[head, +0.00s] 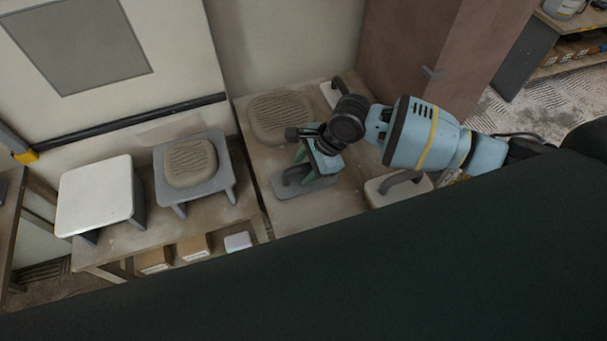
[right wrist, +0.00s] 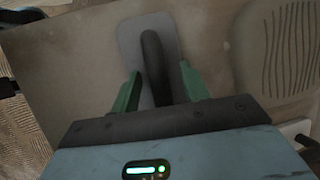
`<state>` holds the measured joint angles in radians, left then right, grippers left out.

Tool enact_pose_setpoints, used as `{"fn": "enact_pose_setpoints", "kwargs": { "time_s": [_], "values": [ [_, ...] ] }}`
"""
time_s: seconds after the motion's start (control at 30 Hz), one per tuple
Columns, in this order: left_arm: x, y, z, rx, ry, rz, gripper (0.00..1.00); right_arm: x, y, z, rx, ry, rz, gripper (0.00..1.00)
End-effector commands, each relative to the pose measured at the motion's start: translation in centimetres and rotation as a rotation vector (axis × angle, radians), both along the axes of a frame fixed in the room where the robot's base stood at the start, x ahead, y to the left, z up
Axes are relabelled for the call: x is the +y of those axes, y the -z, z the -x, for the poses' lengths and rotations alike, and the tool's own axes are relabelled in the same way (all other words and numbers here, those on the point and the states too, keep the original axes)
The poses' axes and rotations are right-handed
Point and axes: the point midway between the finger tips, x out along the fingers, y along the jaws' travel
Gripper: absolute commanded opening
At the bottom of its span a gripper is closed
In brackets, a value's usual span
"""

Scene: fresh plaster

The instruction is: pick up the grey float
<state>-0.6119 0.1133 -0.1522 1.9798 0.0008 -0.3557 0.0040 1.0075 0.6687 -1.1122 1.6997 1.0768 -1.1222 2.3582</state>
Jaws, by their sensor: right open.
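The grey float (head: 306,187) lies flat on the right-hand wooden table, with its dark handle up. It also shows in the right wrist view (right wrist: 131,42) as a grey rounded plate with a dark bar handle (right wrist: 153,55) along it. My right gripper (head: 305,168) is over the float, partly hiding it in the head view. In the right wrist view its green fingers (right wrist: 160,78) are open, one on each side of the handle, with gaps visible. Whether they are down at handle height I cannot tell. My left gripper is not in view.
A ribbed beige slab (head: 280,117) lies behind the float. A pale float (head: 418,187) lies to its right, and another pale one (head: 331,93) at the back. On the left are a white-topped stool (head: 95,195) and a grey stool (head: 222,165) bearing a ribbed pad.

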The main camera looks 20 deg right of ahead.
Motion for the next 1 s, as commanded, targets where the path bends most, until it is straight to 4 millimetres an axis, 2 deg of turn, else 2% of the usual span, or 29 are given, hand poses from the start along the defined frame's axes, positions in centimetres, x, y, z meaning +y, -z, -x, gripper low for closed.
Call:
{"fn": "enact_pose_setpoints", "kwargs": {
  "time_s": [0.03,0.37,0.77,1.0],
  "values": [
    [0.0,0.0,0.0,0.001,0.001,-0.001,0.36,0.0,0.0,0.0,0.000,0.000,0.000,0.44],
    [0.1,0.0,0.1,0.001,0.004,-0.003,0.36,0.0,0.0,0.0,0.000,0.000,0.000,0.01],
    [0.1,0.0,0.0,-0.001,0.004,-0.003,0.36,0.0,-0.4,0.0,-0.001,0.000,-0.001,0.00],
    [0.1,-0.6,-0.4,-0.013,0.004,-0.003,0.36,0.0,-2.7,0.0,-0.003,0.000,-0.002,0.00]
  ]
}}
